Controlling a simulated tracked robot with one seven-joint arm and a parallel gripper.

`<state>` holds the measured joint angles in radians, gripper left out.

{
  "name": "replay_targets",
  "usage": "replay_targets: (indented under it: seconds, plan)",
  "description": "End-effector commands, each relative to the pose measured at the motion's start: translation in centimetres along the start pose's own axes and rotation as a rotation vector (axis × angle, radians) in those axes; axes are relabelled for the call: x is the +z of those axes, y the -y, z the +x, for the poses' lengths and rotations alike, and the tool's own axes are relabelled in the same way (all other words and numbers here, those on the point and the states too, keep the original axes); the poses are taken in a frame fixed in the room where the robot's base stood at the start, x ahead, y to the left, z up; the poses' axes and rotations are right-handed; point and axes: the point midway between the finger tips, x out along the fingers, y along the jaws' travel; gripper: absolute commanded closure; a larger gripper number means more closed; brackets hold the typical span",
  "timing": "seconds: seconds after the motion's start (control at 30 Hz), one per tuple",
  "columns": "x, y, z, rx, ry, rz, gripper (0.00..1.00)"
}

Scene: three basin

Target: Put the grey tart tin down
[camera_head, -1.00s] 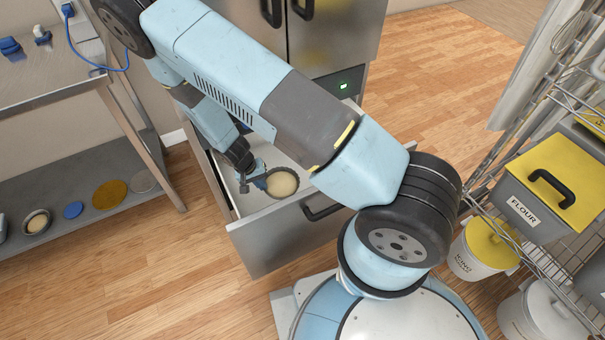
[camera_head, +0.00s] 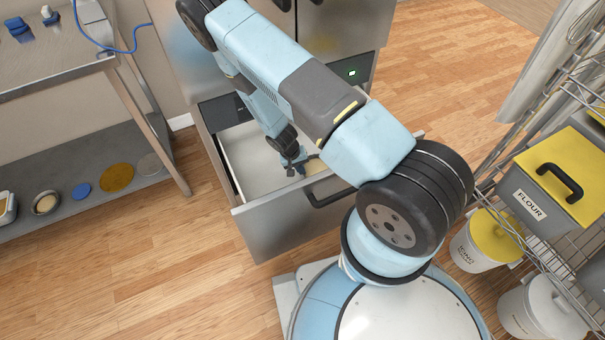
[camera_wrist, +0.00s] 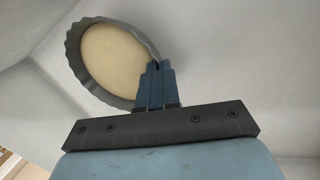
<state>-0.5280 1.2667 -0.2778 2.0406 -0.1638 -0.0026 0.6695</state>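The grey tart tin (camera_wrist: 76,66) has a fluted rim and a pale, smooth filling, and it shows nearly whole in the wrist view. My gripper (camera_wrist: 156,72) is shut on the near right part of its rim. In the head view my gripper (camera_head: 297,166) is inside the open steel drawer (camera_head: 262,226), close behind its front panel. The tin (camera_head: 314,167) is beside it there, mostly hidden by my arm. I cannot tell whether the tin touches the drawer floor.
The drawer's left part is bare. A steel bench (camera_head: 60,75) stands left, with round items on its lower shelf, including a brown disc (camera_head: 116,177) and a blue disc (camera_head: 81,191). A wire rack at right holds a flour bin (camera_head: 545,190); a white tub (camera_head: 478,243) is near it.

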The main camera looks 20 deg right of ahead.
Motion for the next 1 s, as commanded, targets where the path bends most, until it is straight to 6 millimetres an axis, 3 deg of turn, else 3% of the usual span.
replay_targets:
  seconds: [0.13, 0.37, 0.7, 1.0]
  plan:
    - [-0.2, -0.5, 1.3, 0.002, 0.002, 0.001, 1.00]
    - [-0.2, 0.4, 3.8, 0.001, 0.001, -0.001, 1.00]
    - [-0.2, 0.6, 4.0, 0.001, 0.001, -0.001, 1.00]
    - [-0.2, 0.6, 4.0, 0.001, 0.000, -0.001, 0.71]
